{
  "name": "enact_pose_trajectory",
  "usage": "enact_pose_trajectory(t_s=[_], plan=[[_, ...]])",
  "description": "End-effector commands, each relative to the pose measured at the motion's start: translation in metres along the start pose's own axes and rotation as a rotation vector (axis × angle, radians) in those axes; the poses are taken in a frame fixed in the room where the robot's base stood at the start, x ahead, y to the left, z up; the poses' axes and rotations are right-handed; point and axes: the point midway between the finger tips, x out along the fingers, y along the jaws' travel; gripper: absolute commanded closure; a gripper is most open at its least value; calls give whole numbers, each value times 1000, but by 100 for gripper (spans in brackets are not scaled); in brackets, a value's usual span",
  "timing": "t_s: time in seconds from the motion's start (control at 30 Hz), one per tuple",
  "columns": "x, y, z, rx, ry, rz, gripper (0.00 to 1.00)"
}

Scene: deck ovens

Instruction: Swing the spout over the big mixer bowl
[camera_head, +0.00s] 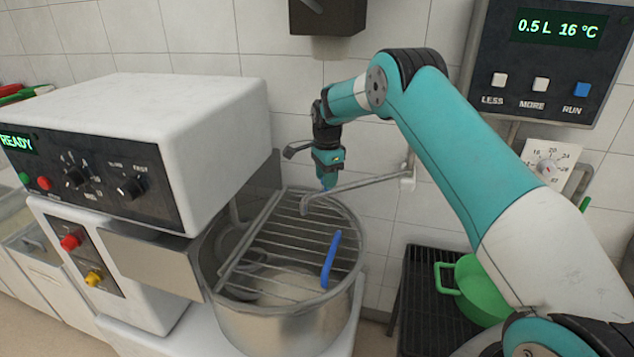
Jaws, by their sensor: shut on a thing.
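The spout (358,184) is a thin grey metal pipe that runs left from a wall mount, with its bent-down tip at its left end. The big mixer bowl (275,328) is a round steel bowl under a wire guard (285,238) with a blue handle (331,260). In the picture the spout's tip lies over the back part of the guard, inside the rim's outline. My gripper (326,186) points down and is shut on the spout near its tip. Its fingers hide a little of the pipe.
The white mixer head (190,110) with its control panel stands close on the left. A water panel (555,60) reading 0.5 L and 16 °C hangs at upper right, above a dial (546,167). A green pot (480,290) sits on a dark rack at lower right.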

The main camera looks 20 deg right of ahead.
Motion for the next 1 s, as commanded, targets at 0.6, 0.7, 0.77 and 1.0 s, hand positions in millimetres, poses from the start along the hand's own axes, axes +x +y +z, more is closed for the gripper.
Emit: enact_pose_trajectory(t_s=[0.6, 0.7, 0.77, 1.0], plan=[[-2, -4, -4, 13, 3, -15, 39], [-2, -4, -2, 10, 2, -12, 39], [-2, -4, -2, 9, 2, -11, 39], [-22, -4, -2, 8, 2, -15, 39]])
